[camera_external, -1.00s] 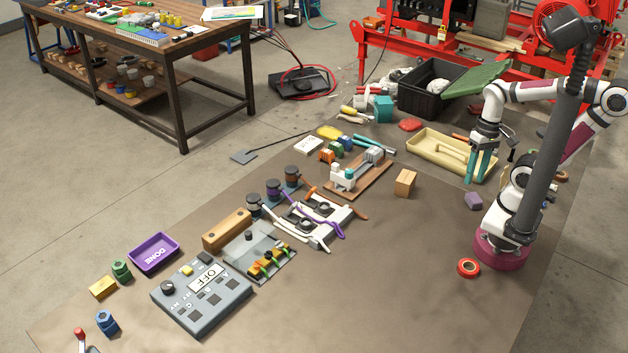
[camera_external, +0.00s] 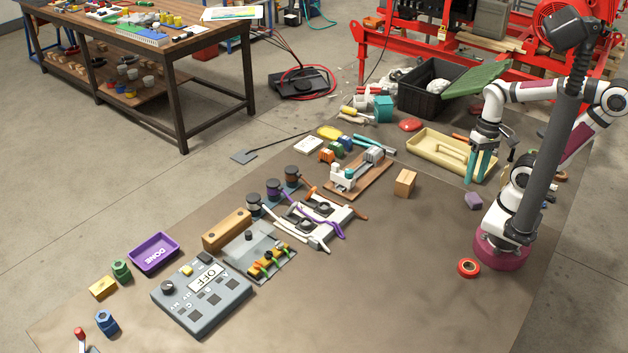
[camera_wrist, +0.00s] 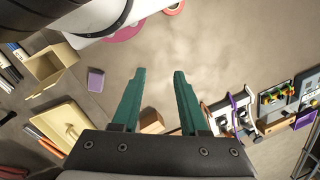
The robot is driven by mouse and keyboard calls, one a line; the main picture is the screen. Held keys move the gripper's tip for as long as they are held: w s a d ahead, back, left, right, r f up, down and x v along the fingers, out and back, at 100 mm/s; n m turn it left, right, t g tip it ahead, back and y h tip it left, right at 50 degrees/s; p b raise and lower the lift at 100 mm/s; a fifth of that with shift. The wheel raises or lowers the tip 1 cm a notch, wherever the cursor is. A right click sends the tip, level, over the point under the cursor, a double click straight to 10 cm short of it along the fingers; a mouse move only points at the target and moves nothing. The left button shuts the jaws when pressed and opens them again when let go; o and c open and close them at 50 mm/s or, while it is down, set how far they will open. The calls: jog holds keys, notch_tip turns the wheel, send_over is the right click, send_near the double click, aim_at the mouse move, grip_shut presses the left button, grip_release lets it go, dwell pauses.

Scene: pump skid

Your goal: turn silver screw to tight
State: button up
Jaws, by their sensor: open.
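My gripper (camera_external: 481,167) hangs at the right of the mat in the external view, with its teal fingers pointing down above the floor mat. In the wrist view my gripper (camera_wrist: 158,98) has its two teal fingers apart with nothing between them. I cannot make out a silver screw in either view. A wooden board with a small white and grey vise-like fixture (camera_external: 362,172) stands left of my gripper.
A wooden block (camera_external: 405,183), a purple block (camera_external: 473,200) and a red tape roll (camera_external: 468,268) lie near my arm. A cream tray (camera_external: 425,146) is just behind the gripper. A grey OFF panel (camera_external: 190,318) lies front left. The mat's front middle is clear.

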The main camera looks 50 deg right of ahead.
jog(key=shift+o, duration=1.1)
jog(key=w+a+m+g+y, duration=0.1)
jog(key=w+a+y, duration=0.4)
jog(key=a, duration=0.6)
jog(key=shift+w+a+r+m+g+y, duration=0.3)
jog(key=shift+w+r+m+y, duration=0.1)
jog(key=shift+w+m, duration=0.35)
jog(key=w+a+f+m+t+y, duration=0.2)
jog(key=w+a+m+y, duration=0.3)
jog(key=w+a+m, duration=0.5)
jog(key=m+t, duration=0.6)
send_near(277, 246)
jog(key=shift+n+h, duration=0.25)
jog(key=shift+h, duration=0.15)
jog(key=x, duration=0.6)
jog(key=shift+w+a+r, duration=0.15)
jog(key=shift+a+r, duration=0.1)
jog(key=shift+a, duration=0.25)
grip_shut()
